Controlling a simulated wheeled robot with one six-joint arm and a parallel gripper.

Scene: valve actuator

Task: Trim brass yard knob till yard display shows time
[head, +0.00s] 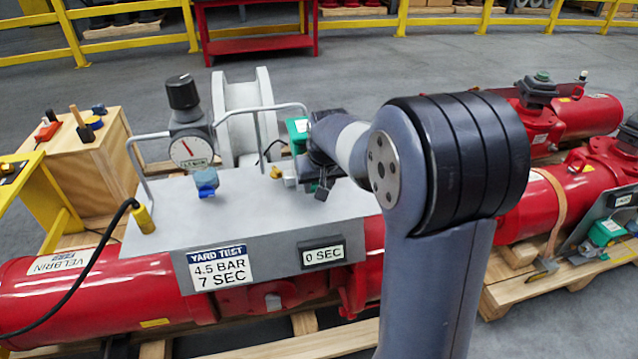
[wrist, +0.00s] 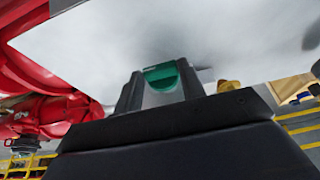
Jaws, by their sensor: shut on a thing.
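The yard display (head: 323,254) on the front of the grey test panel (head: 150,238) reads 0 SEC. The sign (head: 220,268) beside it reads YARD TEST, 4.5 BAR, 7 SEC. A small brass-yellow knob (head: 290,181) sits low beside my gripper (head: 318,165) in the head view. It also shows in the wrist view (wrist: 229,87), just right of the fingers and apart from them. The fingertips are partly hidden in the head view.
A gauge with a black-knobbed regulator (head: 188,130) and a blue valve (head: 205,182) stand on the panel left of my gripper. Metal handrails (head: 150,137) rise around it. A black cable (head: 83,270) hangs at left. Red pipework (head: 60,300) lies below.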

